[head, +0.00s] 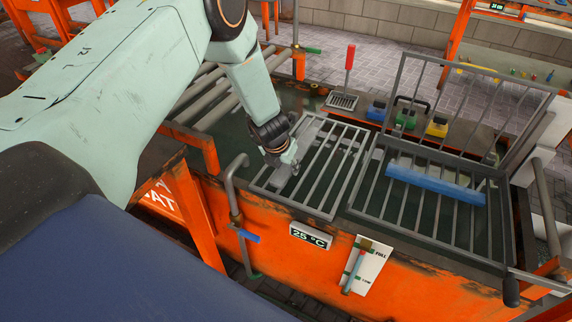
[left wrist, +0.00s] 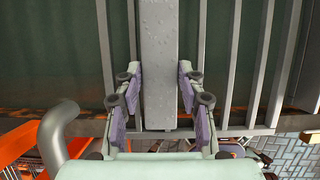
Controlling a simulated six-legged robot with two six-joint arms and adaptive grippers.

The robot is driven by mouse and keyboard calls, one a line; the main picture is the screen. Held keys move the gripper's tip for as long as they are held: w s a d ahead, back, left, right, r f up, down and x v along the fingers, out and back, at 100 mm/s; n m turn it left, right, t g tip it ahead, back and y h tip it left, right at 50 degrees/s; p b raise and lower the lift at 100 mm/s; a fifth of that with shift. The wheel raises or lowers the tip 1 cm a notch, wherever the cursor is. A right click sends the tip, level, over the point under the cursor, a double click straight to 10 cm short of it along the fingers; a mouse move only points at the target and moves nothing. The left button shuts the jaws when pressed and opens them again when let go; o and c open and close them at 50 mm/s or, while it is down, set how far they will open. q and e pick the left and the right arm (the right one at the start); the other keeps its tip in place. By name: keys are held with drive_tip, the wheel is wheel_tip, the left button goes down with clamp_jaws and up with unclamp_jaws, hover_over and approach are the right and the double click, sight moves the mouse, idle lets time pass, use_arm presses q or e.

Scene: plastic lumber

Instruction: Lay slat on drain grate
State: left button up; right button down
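A grey slat with droplets on it (left wrist: 159,60) runs away from me between my left gripper's fingers in the left wrist view. In the head view it shows as a pale strip (head: 309,131) along the left grate (head: 334,168). My left gripper (head: 291,164) is low over that grate at the slat's near end. A blue slat (head: 436,185) lies across the right grate (head: 392,213). My right gripper is not in view.
The grates sit over an orange tank (head: 400,285) of dark water. A mesh lid (head: 470,95) stands raised behind the right grate. A grey pipe (head: 233,190) curves up at the front left.

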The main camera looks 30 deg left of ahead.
use_arm(q)
drive_tip(key=o, duration=0.4)
drive_tip(key=shift+o, duration=0.2)
drive_tip(key=shift+r, duration=0.1)
drive_tip(key=v, duration=1.2)
